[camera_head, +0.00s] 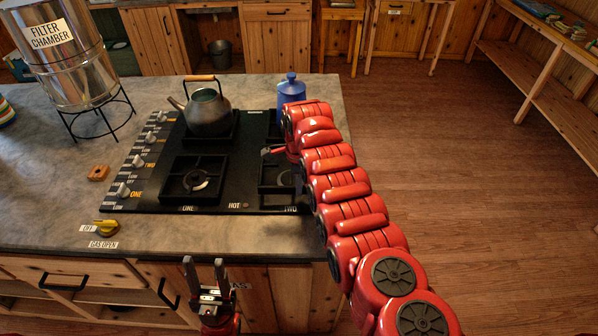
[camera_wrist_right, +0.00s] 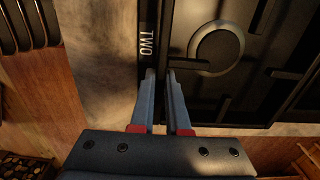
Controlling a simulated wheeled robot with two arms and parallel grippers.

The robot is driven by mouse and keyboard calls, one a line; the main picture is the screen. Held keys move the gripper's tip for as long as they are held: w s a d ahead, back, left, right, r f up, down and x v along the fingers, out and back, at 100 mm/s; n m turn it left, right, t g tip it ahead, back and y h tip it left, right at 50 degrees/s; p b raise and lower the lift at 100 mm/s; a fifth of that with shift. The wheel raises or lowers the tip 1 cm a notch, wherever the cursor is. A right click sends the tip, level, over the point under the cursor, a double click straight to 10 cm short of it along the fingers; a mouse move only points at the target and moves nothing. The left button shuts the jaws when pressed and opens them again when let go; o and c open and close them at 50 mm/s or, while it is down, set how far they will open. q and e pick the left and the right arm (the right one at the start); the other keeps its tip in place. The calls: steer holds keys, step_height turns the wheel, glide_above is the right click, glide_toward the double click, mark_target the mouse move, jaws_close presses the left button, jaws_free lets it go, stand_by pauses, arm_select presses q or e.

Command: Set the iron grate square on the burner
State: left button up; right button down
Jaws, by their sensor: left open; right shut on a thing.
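The black iron grate (camera_head: 275,187) lies on the cooktop (camera_head: 240,207) at the front right burner marked TWO. My right arm hides its right part in the head view. In the right wrist view the grate (camera_wrist_right: 240,72) fills the upper right, with the round burner (camera_wrist_right: 215,47) inside it. My right gripper (camera_wrist_right: 160,75) is shut at the grate's edge beside the TWO label. I cannot tell from these views whether the grate sits exactly square. My left gripper (camera_head: 205,266) is open and empty in front of the counter's front edge.
Another grate (camera_head: 194,180) sits on burner ONE. A metal filter chamber (camera_head: 68,60) stands on the left. Bare counter (camera_head: 60,205) lies at the front left.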

steer(key=shift+w, duration=0.1)
steer(key=shift+s+r, duration=0.1)
steer(key=shift+s, duration=0.1)
steer(key=shift+f+b, duration=0.4)
steer(key=shift+b, duration=0.15)
steer(key=shift+w+a+f+b, duration=0.1)
steer(key=shift+f+b, duration=1.1)
steer(key=shift+f, duration=0.15)
stand_by(0.7)
steer(key=shift+f+b, duration=0.55)
steer(key=shift+b, duration=0.4)
stand_by(2.0)
